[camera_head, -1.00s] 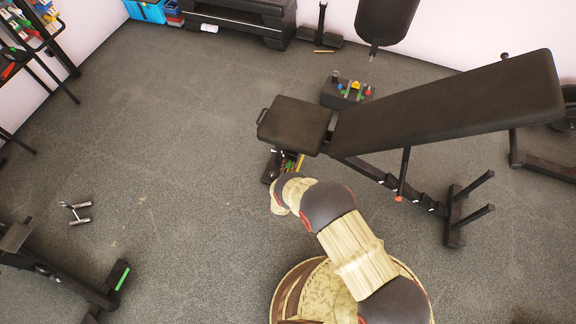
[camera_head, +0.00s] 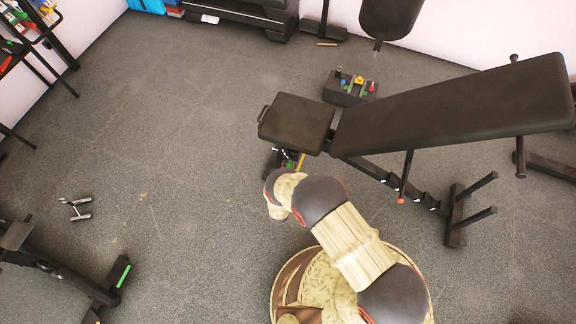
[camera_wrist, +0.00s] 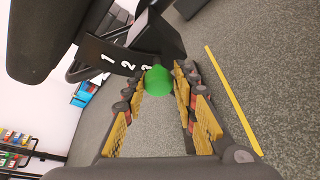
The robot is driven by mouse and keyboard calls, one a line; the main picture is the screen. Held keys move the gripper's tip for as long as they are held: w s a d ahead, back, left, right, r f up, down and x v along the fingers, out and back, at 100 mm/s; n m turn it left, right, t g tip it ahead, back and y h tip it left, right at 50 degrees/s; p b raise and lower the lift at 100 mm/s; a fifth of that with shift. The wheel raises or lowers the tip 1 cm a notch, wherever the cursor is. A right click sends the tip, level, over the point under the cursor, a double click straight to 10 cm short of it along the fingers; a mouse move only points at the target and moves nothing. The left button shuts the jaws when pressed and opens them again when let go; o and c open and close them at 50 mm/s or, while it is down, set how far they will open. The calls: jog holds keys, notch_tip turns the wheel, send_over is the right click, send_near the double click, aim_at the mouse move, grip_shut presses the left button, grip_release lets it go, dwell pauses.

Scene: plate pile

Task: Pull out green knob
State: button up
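The green knob (camera_wrist: 158,80) is round and sits at the end of a black plate (camera_wrist: 115,55) marked with white numbers, in the wrist view. My gripper (camera_wrist: 160,78) is open, with its yellow-padded fingers on either side of the knob near their tips. A gap shows between the knob and the finger pads, and nothing is held. In the head view my gripper (camera_head: 287,160) is small and partly hidden below the seat of the black bench (camera_head: 295,122). I cannot clearly make out the knob there.
The bench's long backrest (camera_head: 450,105) slopes up to the right. A black box with coloured knobs (camera_head: 350,90) stands on the floor behind it. A small metal handle (camera_head: 76,207) lies at left. The grey floor on the left is mostly clear. A yellow strip (camera_wrist: 232,98) lies on the floor.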

jog(key=o, duration=0.4)
jog(key=shift+w, duration=0.1)
jog(key=shift+c, duration=0.2)
jog(key=shift+r, duration=0.1)
jog(key=v, duration=1.2)
